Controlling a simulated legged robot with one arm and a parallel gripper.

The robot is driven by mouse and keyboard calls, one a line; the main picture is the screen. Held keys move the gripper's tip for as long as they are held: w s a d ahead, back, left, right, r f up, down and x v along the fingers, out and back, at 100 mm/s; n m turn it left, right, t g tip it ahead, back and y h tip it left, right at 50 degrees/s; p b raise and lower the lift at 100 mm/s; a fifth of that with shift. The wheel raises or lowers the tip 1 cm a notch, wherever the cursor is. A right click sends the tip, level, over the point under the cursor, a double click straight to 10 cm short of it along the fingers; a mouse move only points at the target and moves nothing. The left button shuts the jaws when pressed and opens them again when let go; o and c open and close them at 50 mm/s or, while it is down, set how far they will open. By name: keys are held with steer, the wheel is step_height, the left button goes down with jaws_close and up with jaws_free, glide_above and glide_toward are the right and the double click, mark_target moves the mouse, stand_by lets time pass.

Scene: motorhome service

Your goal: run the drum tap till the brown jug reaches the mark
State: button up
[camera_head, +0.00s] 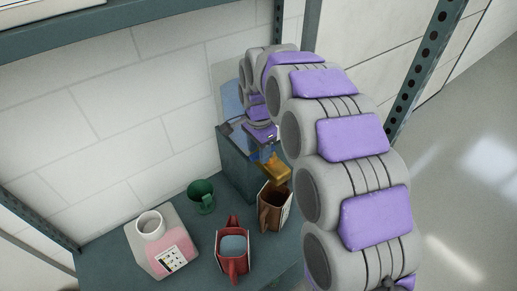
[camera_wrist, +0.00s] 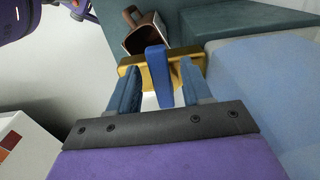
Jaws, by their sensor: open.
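The brass tap (camera_head: 274,169) juts out above the brown jug (camera_head: 272,212), which stands upright on the shelf below. In the wrist view the tap body (camera_wrist: 190,57) carries a blue lever (camera_wrist: 158,78). My gripper (camera_wrist: 160,68) is open, with one finger on each side of the lever and gaps showing on both sides. The brown jug (camera_wrist: 143,35) also shows beyond the tap, with a dark inside. Its mark and liquid level cannot be made out. The pale blue drum (camera_head: 230,97) is partly hidden behind my arm; its side fills the right of the wrist view (camera_wrist: 265,95).
A red jug (camera_head: 233,267) with a grey-blue surface inside stands left of the brown jug. A green jug (camera_head: 202,194) and a white canister with a pink label (camera_head: 160,243) stand further left. A perforated steel post (camera_head: 418,75) rises right of my arm.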

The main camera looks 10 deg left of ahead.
steer(key=shift+a, duration=0.15)
jaws_close()
stand_by(0.4)
